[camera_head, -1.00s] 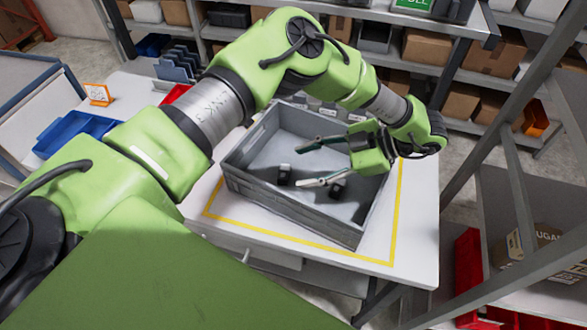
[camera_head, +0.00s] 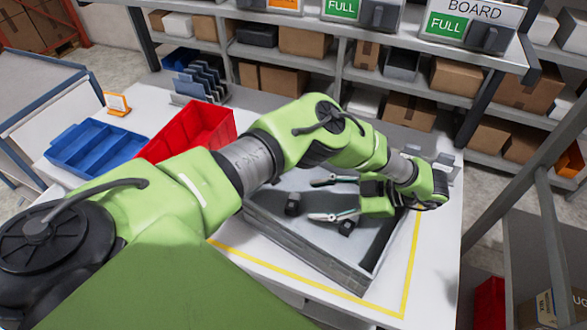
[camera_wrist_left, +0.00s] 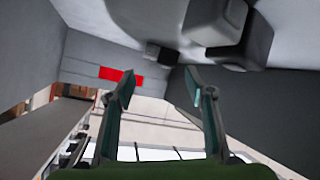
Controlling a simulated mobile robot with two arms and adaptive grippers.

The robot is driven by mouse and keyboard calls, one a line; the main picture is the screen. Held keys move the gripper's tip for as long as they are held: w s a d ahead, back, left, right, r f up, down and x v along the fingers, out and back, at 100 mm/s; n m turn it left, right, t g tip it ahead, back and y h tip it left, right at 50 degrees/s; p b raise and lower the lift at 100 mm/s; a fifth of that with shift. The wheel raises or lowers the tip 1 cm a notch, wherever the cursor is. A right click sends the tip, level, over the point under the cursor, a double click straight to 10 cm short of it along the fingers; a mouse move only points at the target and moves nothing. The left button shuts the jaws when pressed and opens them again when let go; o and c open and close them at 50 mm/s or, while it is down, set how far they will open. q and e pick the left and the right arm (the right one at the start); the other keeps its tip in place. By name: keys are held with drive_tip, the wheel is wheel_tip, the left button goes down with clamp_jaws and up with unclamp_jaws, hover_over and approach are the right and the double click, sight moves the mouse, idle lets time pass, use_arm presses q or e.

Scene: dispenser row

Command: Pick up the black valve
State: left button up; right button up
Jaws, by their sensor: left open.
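Two small black parts lie on the floor of a grey crate (camera_head: 365,284). One black part (camera_head: 292,205) is at the left and another (camera_head: 346,227) is nearer the front; which is the black valve I cannot tell. My left gripper (camera_head: 316,200) is open and empty inside the crate, its fingers pointing left. The left part is just beyond the fingertips; the front part is beside the lower finger. In the left wrist view, the open gripper (camera_wrist_left: 164,90) also shows. A large dark blocky part (camera_wrist_left: 215,22) and a smaller one (camera_wrist_left: 160,55) appear at the top. My right gripper is out of view.
A red bin (camera_head: 190,130) and a blue bin (camera_head: 95,148) stand left of the crate on the white table. Yellow tape (camera_head: 300,276) marks the table around the crate. Shelves with boxes (camera_head: 385,112) stand behind, and a metal frame (camera_head: 550,215) at right.

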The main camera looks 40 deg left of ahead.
sight(297, 203)
use_arm(q)
drive_tip(key=shift+s+a+f, duration=0.2)
drive_tip(key=shift+s+a, duration=0.3)
drive_tip(key=shift+a, duration=0.2)
drive_tip(key=p+x, duration=0.1)
drive_tip(key=x, duration=0.3)
drive_tip(key=shift+a+f, duration=0.25)
drive_tip(key=shift+s, duration=0.1)
drive_tip(key=shift+f, duration=0.15)
drive_tip(key=c, duration=0.8)
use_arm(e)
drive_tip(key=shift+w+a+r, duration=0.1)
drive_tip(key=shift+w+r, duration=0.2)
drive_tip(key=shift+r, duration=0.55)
